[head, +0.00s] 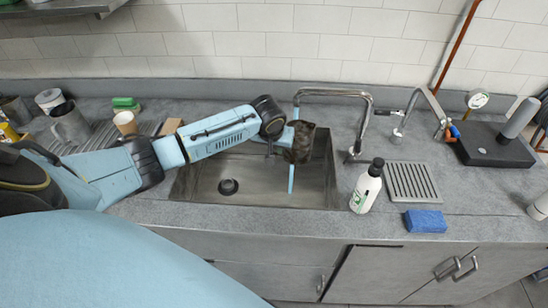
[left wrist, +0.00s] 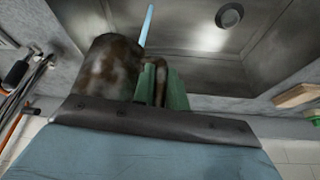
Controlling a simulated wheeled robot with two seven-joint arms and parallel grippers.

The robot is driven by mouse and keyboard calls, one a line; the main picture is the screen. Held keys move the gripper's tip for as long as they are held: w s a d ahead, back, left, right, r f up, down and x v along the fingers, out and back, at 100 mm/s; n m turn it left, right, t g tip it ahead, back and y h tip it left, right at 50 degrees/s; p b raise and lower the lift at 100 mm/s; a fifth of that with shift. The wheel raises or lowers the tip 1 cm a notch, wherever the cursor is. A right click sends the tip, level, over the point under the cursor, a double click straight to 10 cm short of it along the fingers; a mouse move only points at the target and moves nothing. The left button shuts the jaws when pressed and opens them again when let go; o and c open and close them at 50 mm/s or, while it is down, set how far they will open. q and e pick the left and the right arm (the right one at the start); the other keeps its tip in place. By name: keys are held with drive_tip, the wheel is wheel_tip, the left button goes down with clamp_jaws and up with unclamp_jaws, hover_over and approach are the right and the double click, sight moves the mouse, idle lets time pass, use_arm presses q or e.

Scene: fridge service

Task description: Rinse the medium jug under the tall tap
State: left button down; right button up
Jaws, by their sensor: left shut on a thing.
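A metal jug (head: 303,145) with brown stains is held above the sink (head: 255,194), below the spout of the tall tap (head: 368,115). My left gripper (head: 284,136) is shut on its handle. In the left wrist view the stained jug (left wrist: 112,68) and its handle (left wrist: 161,80) lie at the green fingers (left wrist: 178,92). A light-blue stream (head: 291,180) runs down into the sink at the jug's left side. Whether it enters the jug is hidden. My right gripper is out of view.
A white bottle (head: 366,188), a drain grate (head: 412,182) and a blue sponge (head: 425,221) are right of the sink. A second tap (head: 400,128) stands behind the grate. A grey jug (head: 70,123) and a paper cup (head: 125,122) stand at the left.

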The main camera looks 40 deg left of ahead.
use_arm(q)
drive_tip(key=w+a+f+b, duration=0.1)
drive_tip(key=w+a+b, duration=0.2)
drive_tip(key=w+b, duration=0.1)
drive_tip(key=shift+w, duration=0.65)
drive_tip(key=shift+d, duration=0.2)
drive_tip(key=shift+w+d, duration=0.3)
drive_tip(key=shift+d, duration=0.1)
drive_tip(key=shift+s+a, duration=0.1)
idle(0.3)
drive_tip(key=shift+s+a+p, duration=0.25)
drive_tip(key=shift+a+p, duration=0.2)
drive_tip(key=shift+p, duration=0.35)
drive_tip(key=shift+w+d, duration=0.1)
